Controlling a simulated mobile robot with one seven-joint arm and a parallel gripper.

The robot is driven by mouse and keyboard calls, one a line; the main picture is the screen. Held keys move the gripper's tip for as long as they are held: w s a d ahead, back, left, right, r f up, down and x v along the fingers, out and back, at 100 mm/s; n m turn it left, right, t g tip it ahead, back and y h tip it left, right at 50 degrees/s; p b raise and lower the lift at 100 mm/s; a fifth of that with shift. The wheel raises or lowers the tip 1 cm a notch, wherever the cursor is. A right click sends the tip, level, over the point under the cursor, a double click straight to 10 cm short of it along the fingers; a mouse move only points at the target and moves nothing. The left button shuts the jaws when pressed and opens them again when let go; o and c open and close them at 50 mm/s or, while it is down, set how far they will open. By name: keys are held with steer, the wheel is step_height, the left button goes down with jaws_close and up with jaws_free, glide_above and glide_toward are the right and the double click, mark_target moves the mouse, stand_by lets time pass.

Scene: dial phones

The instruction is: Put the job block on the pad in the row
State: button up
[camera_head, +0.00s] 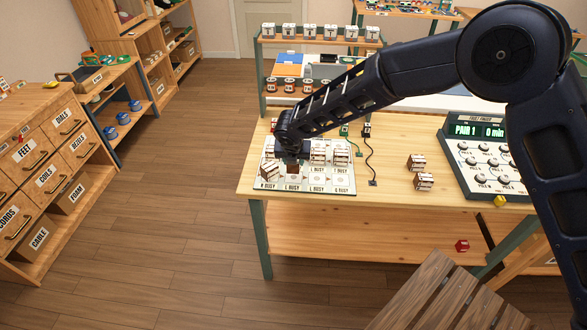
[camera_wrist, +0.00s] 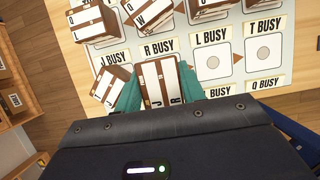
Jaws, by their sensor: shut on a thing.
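My gripper (camera_head: 292,160) is over the white board (camera_head: 346,190) on the table. In the wrist view its teal fingers (camera_wrist: 160,88) are shut on a white-and-brown block (camera_wrist: 160,78) marked J and R. The held block is just below the R BUSY label in that view; whether it touches the board, I cannot tell. A tilted block (camera_wrist: 109,90) marked J lies close to the left finger. More blocks stand in the board's upper row, one marked Q and W (camera_wrist: 148,14). The pads below L BUSY (camera_wrist: 212,62) and T BUSY (camera_wrist: 263,53) look empty.
Two loose blocks (camera_head: 416,162) lie on the table right of the board. A dark cable (camera_head: 371,160) runs between. A dial console (camera_head: 480,160) stands at the right, and a shelf rack (camera_head: 318,40) stands behind the board.

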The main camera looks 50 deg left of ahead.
mark_target(293, 168)
steer(key=shift+f, duration=2)
steer(key=o, duration=1)
steer(key=shift+f, duration=0.1)
steer(key=v, duration=1.2)
steer(key=shift+w, duration=0.1)
